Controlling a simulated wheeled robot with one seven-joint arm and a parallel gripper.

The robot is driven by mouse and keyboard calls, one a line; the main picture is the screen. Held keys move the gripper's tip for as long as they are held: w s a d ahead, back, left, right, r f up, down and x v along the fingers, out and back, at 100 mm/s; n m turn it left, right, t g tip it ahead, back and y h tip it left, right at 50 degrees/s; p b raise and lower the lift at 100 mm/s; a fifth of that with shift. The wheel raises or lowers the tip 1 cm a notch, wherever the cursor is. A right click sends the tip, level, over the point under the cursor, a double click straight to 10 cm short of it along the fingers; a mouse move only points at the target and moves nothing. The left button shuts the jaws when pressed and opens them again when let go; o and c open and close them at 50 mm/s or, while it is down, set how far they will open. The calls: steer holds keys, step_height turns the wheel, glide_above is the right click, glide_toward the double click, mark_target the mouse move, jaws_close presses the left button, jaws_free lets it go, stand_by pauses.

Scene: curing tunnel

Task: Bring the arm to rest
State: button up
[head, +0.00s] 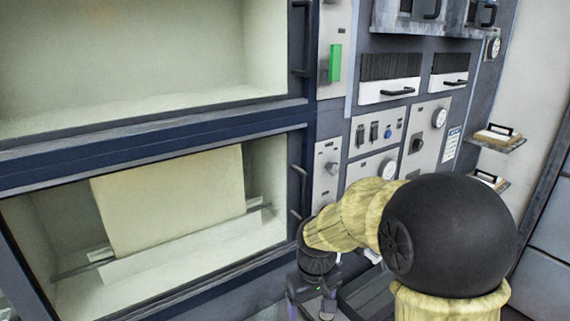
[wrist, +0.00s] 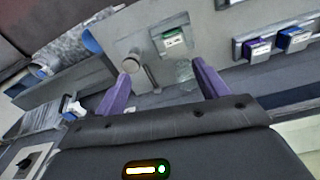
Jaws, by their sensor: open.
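My arm reaches from the lower right of the head view across to the front of the cabinet, bent at a large black joint. My gripper (head: 310,303) hangs at the bottom edge of the head view, pointing down, its tips partly cut off. In the wrist view my gripper (wrist: 165,83) shows two purple fingers spread apart with nothing between them. I cannot tell how far the fingers are from the panel.
Left in the head view is a lower chamber window (head: 230,250) with a hanging pale sheet (head: 170,198) inside. A control panel (head: 430,130) with gauges and switches stands behind my arm. Small shelves (head: 498,140) jut out at the right. Blue and purple blocks (wrist: 293,38) show in the wrist view.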

steer(key=s+d+f+m+t, duration=0.1)
steer(key=s+d+m+t, duration=0.1)
steer(key=s+d+m, duration=0.3)
steer(key=s+d, duration=0.4)
steer(key=s, duration=0.1)
steer(key=shift+d+f, duration=0.15)
steer(key=shift+d, duration=0.05)
